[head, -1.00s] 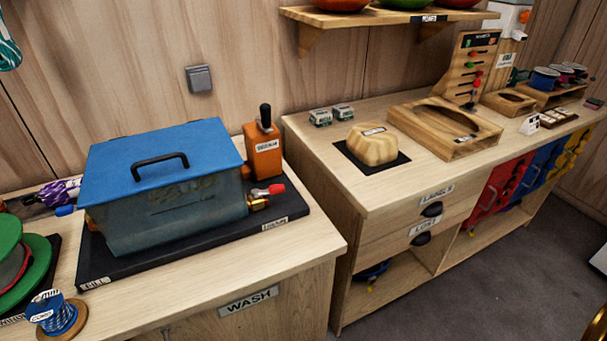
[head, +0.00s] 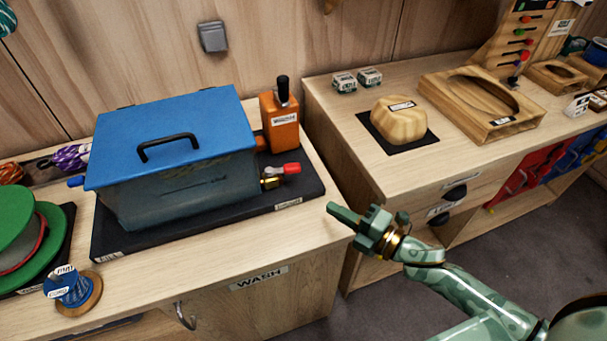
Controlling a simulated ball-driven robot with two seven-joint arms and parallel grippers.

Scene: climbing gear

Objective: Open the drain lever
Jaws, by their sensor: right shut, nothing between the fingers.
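The wash tank (head: 175,185) has a blue lid (head: 170,135) with a black handle and stands on a black base tray on the left counter. A brass valve with a red lever (head: 291,169) sticks out of its right side. The blue-tipped fitting (head: 76,182) is on the tank's left side. Which of them is the drain lever I cannot read from the labels. My right gripper (head: 336,212) is shut and empty, in front of the counter's right edge, below and to the right of the red lever, apart from it. My left gripper is not in view.
The right counter holds a wooden hold (head: 400,122) on a black mat. A gap separates the counters.

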